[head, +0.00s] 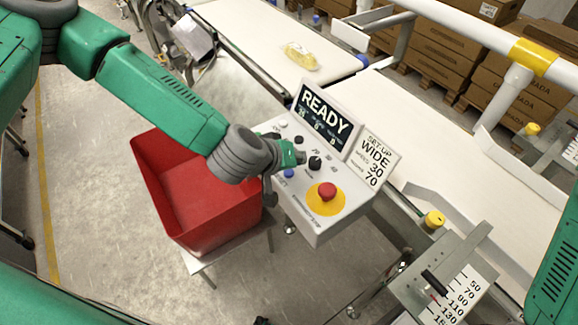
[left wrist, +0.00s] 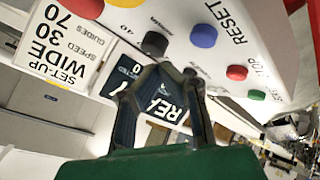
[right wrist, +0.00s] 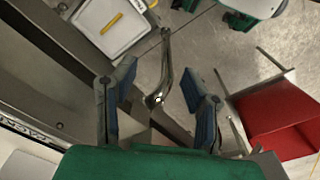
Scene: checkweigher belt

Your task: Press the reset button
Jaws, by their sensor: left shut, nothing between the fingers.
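The blue reset button (head: 289,173) is on the sloped grey control panel (head: 305,222). In the left wrist view the blue button (left wrist: 203,36) sits beside the word RESET. My left gripper (head: 301,157) is shut and empty over the panel, close to the black knob and the blue button. In the left wrist view its fingertips (left wrist: 172,72) meet just below the button in the picture; a gap shows between them and the button. My right gripper (right wrist: 155,88) is open and empty in the right wrist view, away from the panel.
A red emergency stop (head: 327,190) on a yellow disc and a black knob (head: 315,163) are near the button. A READY screen (head: 325,115) stands behind. A red bin (head: 205,205) is left of the panel. A yellow pack (head: 300,56) lies on the belt.

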